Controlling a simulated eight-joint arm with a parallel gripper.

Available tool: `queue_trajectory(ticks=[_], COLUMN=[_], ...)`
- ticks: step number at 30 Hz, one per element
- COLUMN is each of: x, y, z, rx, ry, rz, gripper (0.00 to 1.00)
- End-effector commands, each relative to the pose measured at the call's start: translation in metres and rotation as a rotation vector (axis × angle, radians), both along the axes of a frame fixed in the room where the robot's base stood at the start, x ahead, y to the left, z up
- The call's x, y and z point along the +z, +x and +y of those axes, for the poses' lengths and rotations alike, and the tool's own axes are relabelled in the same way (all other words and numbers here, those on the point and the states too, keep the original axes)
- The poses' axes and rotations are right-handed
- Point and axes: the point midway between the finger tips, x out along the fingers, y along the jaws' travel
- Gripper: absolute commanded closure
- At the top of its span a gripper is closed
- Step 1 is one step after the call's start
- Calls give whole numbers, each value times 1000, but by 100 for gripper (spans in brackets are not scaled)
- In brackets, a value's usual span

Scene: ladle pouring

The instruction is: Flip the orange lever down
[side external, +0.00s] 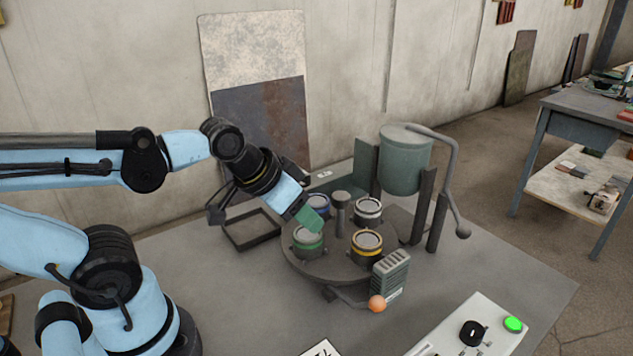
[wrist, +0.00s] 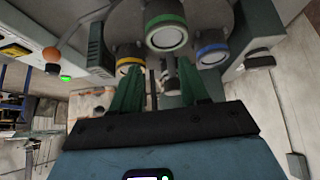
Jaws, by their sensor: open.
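The orange lever knob (side external: 377,303) is a round ball at the end of a dark arm. It sits at the front of the round turntable (side external: 293,264), just below a grey ribbed box. It also shows in the wrist view (wrist: 51,54) at the upper left. My gripper (side external: 311,221) has green fingers and is above the green-banded cup (side external: 308,243), to the upper left of the knob and apart from it. In the wrist view my gripper (wrist: 161,84) has its fingers spread with nothing held between them. Whether a finger touches the cup is unclear.
Yellow-banded (side external: 367,250), white-banded (side external: 368,211) and blue-banded (side external: 319,202) cups also stand on the turntable. The grey ribbed box (side external: 391,274) is beside the knob. A grey-green pot (side external: 403,165) hangs behind. A control box (side external: 480,326) is at front right.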

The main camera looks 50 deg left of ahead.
Motion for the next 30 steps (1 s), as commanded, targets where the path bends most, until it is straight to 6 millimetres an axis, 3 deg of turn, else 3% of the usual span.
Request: queue_trajectory(ticks=[1, 8, 15, 30], x=[2, 19, 37, 34], y=[-3, -27, -45, -43], z=[-3, -34, -58, -61], rx=[2, -10, -34, -37], ry=[-25, -240, -385, -395], rz=[11, 105, 160, 163], gripper=[64, 99, 100, 100])
